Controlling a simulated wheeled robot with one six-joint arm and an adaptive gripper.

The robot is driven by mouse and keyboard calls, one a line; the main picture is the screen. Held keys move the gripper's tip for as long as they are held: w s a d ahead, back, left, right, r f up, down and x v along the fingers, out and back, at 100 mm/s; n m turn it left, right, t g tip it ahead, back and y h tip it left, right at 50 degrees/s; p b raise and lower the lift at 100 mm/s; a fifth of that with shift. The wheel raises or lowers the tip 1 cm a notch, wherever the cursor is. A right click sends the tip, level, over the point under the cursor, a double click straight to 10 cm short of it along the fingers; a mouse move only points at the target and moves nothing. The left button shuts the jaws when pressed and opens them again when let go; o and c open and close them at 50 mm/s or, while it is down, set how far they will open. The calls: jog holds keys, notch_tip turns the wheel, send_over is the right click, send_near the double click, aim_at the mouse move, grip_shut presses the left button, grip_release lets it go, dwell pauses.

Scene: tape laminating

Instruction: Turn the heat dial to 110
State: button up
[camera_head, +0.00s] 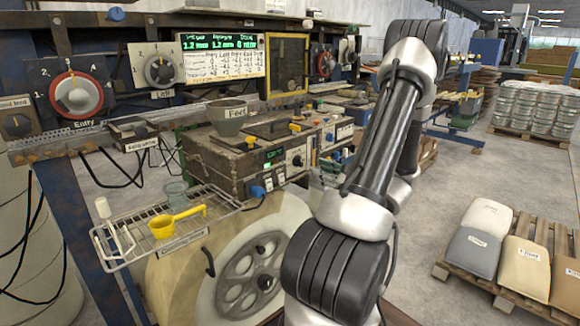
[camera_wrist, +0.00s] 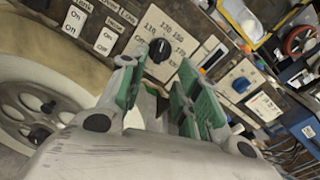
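The heat dial (camera_wrist: 159,50) is a black knob on a pale plate with numbers around it, among them 110, 130 and 150, in the wrist view. Its pointer is too small to read surely. My gripper (camera_wrist: 160,84) has two green-padded fingers spread apart with nothing between them. The dial is just beyond the fingertips and looks clear of them.
The control box (camera_head: 235,165) carries a feed hopper (camera_head: 228,117) on top. A wire rack (camera_head: 135,254) with a yellow scoop (camera_head: 176,221) is at its left. Other switches (camera_wrist: 92,22) and a second knob (camera_wrist: 241,85) flank the dial closely. A spoked wheel (camera_head: 252,275) is below.

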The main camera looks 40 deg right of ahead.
aim_at(301, 162)
jog(key=w, duration=0.7)
jog(key=shift+w+a+r, duration=0.15)
jog(key=shift+w+a, duration=0.25)
grip_shut()
